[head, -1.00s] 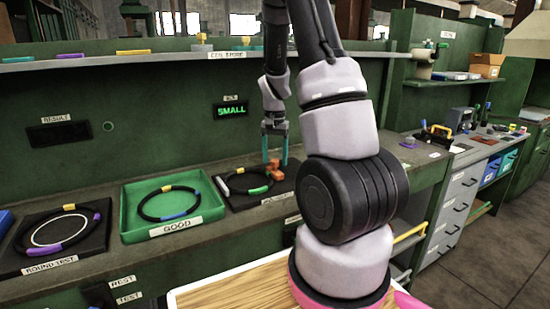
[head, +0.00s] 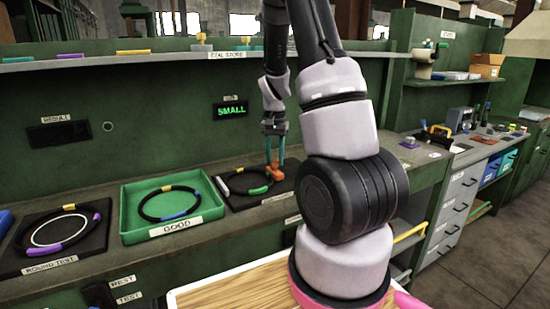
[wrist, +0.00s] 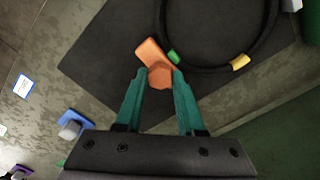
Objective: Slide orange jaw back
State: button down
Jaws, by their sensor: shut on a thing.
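The orange jaw (head: 274,171) stands on the dark mat (head: 240,202) at the right side of a black ring (head: 238,171). The ring carries a green sleeve and a yellow sleeve. My gripper (head: 275,164) reaches down from above with teal fingers. In the wrist view my gripper (wrist: 160,78) is shut on the block end of the orange jaw (wrist: 153,50). The jaw's flat upper part points away to the upper left there. In the wrist view the green sleeve (wrist: 173,57) lies right beside the jaw, and the yellow sleeve (wrist: 240,62) is farther right.
A green tray (head: 128,220) labelled GOOD holds another ring, left of the mat. A round test plate (head: 22,258) with a ring is farther left. A display (head: 230,110) on the back wall reads SMALL. In the wrist view a blue piece (wrist: 76,120) lies off the mat.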

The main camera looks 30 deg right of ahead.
dwell(0.9)
jog(key=d, duration=0.9)
jog(key=shift+w, duration=0.2)
jog(key=shift+d+r, duration=0.1)
jog(key=c, duration=0.5)
grip_release()
jog(key=shift+d, duration=0.1)
notch_tip(320, 180, up, 11)
jog(key=shift+f, duration=0.15)
